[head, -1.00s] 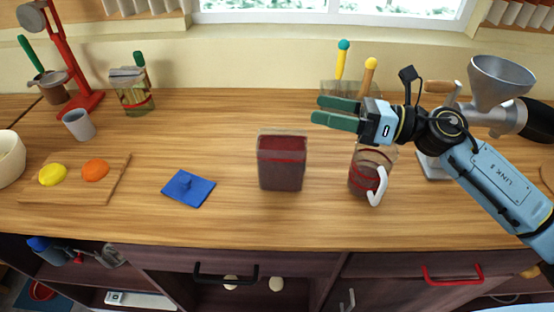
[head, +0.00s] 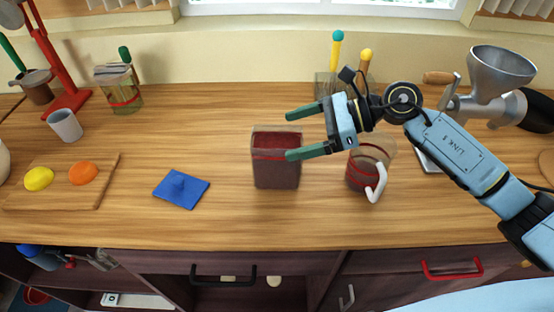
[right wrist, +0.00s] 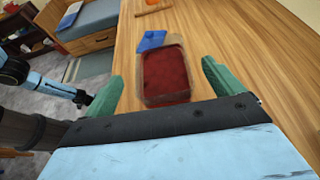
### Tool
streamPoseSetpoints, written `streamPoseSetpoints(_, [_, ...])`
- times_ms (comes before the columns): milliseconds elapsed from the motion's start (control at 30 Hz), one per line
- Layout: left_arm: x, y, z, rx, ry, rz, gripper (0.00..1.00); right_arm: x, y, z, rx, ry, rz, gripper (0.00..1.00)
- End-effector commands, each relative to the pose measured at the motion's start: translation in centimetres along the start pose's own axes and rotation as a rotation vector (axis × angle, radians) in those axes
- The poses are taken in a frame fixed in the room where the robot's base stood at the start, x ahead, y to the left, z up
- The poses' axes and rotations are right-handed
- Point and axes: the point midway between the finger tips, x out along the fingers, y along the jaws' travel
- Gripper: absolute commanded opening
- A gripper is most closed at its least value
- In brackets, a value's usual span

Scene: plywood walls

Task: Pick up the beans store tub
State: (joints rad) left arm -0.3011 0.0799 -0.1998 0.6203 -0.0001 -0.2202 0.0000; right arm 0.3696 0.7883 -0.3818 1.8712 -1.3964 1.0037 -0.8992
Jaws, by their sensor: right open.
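The beans store tub (head: 277,174) is a clear box filled with dark red beans, standing upright and open-topped on the counter. My right gripper (head: 291,135) is open and empty at the tub's upper right, one green finger over its top edge in the head view. In the right wrist view the tub (right wrist: 167,78) lies ahead, between the two spread green fingers of the gripper (right wrist: 160,78). I cannot tell whether a finger touches it. A blue square lid with a knob (head: 181,189) lies left of the tub.
A glass jug with a white handle (head: 368,172) stands close right of the tub. A metal grinder (head: 497,85) is at the right. A board (head: 65,195) with yellow and orange pieces lies left. The counter in front of the tub is clear.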

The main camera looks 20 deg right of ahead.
Motion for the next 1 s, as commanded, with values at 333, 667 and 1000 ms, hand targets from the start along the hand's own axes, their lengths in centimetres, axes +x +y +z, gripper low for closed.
streamPoseSetpoints(333, [-1.0, 0.0, -0.1, 0.0, -0.001, 0.0, 0.94, 4.5, -0.2, 0.2, 0.0, -0.002, 0.001, 0.93])
streamPoseSetpoints(667, [-1.0, 0.0, -0.1, 0.0, -0.001, 0.0, 0.94, 4.8, -0.2, 0.1, 0.001, 0.0, 0.001, 0.84])
streamPoseSetpoints(1000, [-1.0, 0.0, -0.1, 0.0, 0.0, 0.0, 0.94, 4.8, -0.2, 0.1, 0.001, 0.0, 0.001, 0.39])
